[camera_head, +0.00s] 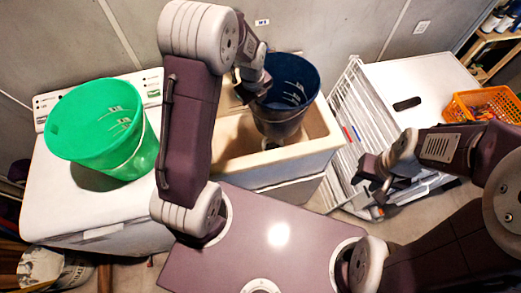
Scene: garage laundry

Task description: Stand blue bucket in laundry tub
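The blue bucket (285,100) is upright over the beige laundry tub (322,130). Its lower part is inside the tub's outline; I cannot tell whether its base touches the tub floor. My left gripper (258,86) is at the bucket's left rim; its fingers are largely hidden by the gripper body and the rim, so I cannot tell whether they are closed on it. My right gripper (374,190) is apart from the bucket, in front of the white rack, and its fingers look spread with nothing between them.
A green bucket (95,130) stands on the white washer (60,195) at left. A white folding rack (352,110) and a white cabinet (425,85) with an orange basket (482,103) are at right. Shelves (490,45) stand at the back right.

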